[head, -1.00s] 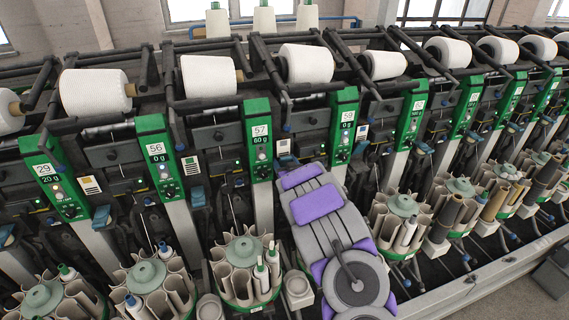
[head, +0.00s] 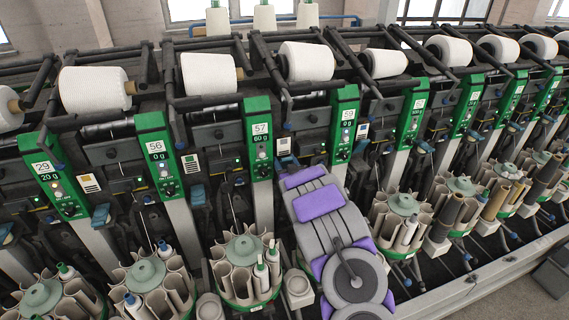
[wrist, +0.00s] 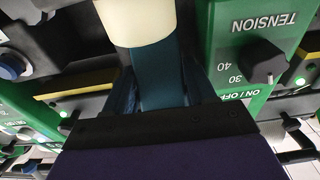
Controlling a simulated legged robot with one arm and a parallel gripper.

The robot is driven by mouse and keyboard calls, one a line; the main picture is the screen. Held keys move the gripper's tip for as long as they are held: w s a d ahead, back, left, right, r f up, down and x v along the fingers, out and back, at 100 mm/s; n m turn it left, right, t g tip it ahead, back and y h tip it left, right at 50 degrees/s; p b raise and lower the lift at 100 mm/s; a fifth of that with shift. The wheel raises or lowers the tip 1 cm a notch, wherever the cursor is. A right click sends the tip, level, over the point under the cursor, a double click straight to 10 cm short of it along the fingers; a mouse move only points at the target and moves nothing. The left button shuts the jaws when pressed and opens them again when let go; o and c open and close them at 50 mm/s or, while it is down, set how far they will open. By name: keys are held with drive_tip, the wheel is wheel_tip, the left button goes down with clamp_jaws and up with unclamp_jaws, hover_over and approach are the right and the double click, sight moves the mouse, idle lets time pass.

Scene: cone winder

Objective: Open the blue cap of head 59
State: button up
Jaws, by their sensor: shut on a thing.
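Head 59 (head: 345,125) is the green panel marked 59 in the head view, just right of the middle. Its blue cap (wrist: 165,72) shows in the wrist view as a dark teal-blue strip below a cream cylinder (wrist: 135,20). My gripper (wrist: 162,92) is shut on the cap, with a dark finger on each side of it. In the head view my purple and grey arm hides the gripper, and a bit of blue (head: 287,160) shows just beyond the arm's far end.
In the wrist view a green panel with a black TENSION knob (wrist: 263,62) stands close right of the gripper. Head 57 (head: 261,140) is on the left in the head view. A bobbin magazine (head: 243,262) stands left of my arm, another (head: 403,208) on its right.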

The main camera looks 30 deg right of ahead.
drive_tip(key=shift+s+f+t+h+b, duration=0.3)
drive_tip(key=shift+f+t, duration=0.15)
drive_tip(key=shift+t, duration=0.15)
drive_tip(key=shift+s+r+t, duration=0.1)
drive_tip(key=shift+s+t, duration=0.05)
drive_tip(key=shift+t, duration=0.15)
